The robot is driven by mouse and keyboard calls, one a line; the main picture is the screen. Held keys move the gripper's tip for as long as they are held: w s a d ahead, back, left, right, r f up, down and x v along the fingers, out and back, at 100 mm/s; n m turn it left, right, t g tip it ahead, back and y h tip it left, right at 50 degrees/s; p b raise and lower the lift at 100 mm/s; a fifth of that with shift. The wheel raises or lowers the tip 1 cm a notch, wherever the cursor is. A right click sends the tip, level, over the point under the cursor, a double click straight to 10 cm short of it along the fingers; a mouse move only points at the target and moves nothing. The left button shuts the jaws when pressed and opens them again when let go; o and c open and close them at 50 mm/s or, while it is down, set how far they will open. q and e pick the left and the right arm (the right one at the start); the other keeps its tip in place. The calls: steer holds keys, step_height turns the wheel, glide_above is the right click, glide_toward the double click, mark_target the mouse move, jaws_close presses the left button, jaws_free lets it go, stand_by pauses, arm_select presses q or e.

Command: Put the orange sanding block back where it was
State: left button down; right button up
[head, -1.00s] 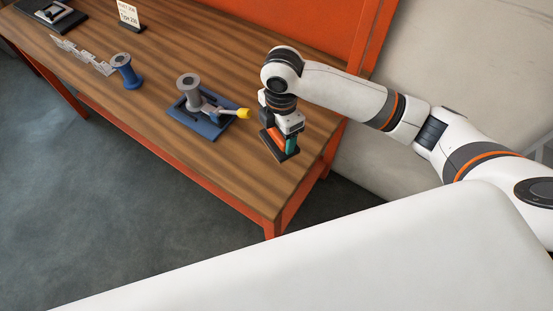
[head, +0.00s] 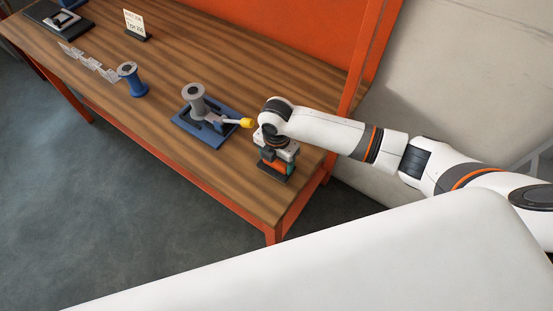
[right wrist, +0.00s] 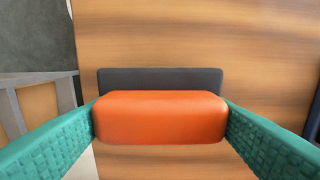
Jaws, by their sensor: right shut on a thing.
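The orange sanding block (right wrist: 160,118) is between the teal fingers of my right gripper (right wrist: 162,120) in the right wrist view. A dark grey slab (right wrist: 160,76) shows along its far side and is wider than the block. In the head view my right gripper (head: 277,163) points down at the right end of the wooden table, shut on the block (head: 266,167). The dark slab (head: 274,174) is directly under it. I cannot tell whether the slab touches the table. Most of the block is hidden by the fingers in the head view. My left gripper is not in view.
Further left are a blue spool (head: 131,80), several metal pieces (head: 88,62) and a sign (head: 134,24). The front right tabletop is clear.

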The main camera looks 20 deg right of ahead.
steer(key=shift+f, duration=0.6)
steer(key=shift+f, duration=0.2)
steer(key=o, duration=0.9)
steer(key=shift+r, duration=0.15)
step_height(320, 180, up, 12)
steer(key=shift+r+b, duration=0.1)
steer(key=shift+b, duration=0.75)
